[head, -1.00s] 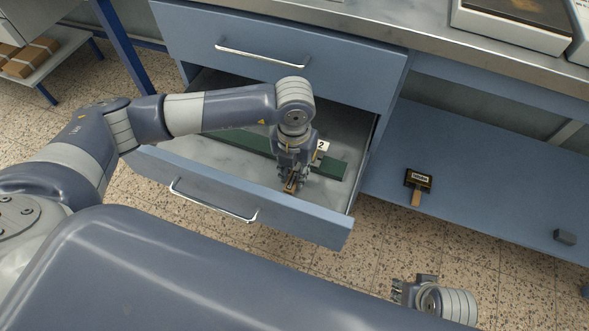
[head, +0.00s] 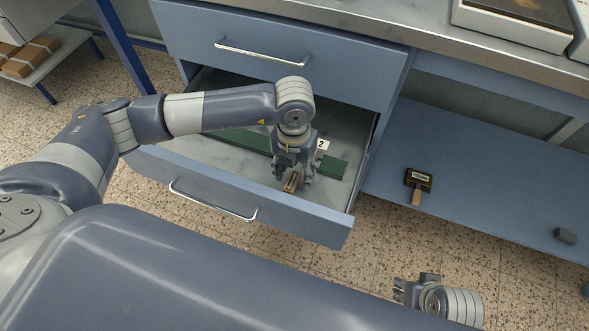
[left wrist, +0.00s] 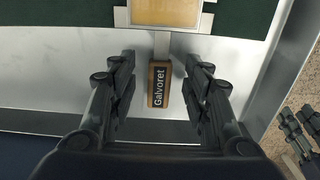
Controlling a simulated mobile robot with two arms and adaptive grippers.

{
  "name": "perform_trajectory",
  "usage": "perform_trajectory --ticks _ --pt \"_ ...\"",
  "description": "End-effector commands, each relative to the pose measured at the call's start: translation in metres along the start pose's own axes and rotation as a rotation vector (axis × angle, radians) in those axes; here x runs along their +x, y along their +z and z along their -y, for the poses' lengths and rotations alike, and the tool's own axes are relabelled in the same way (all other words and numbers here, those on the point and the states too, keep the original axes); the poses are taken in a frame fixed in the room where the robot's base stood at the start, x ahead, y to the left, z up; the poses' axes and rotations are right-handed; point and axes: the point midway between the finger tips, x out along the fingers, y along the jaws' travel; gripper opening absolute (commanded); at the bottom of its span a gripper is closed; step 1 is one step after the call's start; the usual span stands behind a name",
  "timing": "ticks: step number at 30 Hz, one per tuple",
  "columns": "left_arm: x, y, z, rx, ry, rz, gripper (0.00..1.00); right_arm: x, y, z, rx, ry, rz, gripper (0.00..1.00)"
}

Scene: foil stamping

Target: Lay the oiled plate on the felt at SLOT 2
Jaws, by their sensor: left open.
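The plate is a brass-coloured rectangle (left wrist: 165,12) in a pale grey holder, over the green felt (left wrist: 65,20) in the open drawer. A grey stem joins it to a wooden handle (left wrist: 159,84) with a black label reading "Galvoret"; the handle also shows in the head view (head: 291,182). My left gripper (head: 292,184) is open, its fingers on either side of the handle and apart from it. A white "2" tag (head: 323,145) stands beside the gripper, which hides the plate in the head view. My right gripper (head: 398,290) is low in the head view, away from the drawer.
The drawer front (head: 240,204) with its metal handle stands between my body and the felt. A closed drawer (head: 280,45) is above.

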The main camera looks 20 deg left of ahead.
Motion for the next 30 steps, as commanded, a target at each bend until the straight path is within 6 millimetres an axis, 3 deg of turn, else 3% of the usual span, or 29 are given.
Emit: perform_trajectory --ticks 7,21,30 --pt "-0.014 0.001 0.0 0.0 0.0 0.001 0.45 0.0 -0.001 0.001 -0.002 -0.001 -0.002 0.35" --pt "-0.105 0.001 0.0 0.0 0.0 0.003 0.45 0.0 0.0 0.0 -0.001 -0.001 -0.001 0.35" --pt "-0.12 0.0 0.0 0.001 0.0 0.0 0.45 0.0 0.0 0.0 -0.001 -0.001 -0.001 0.35"
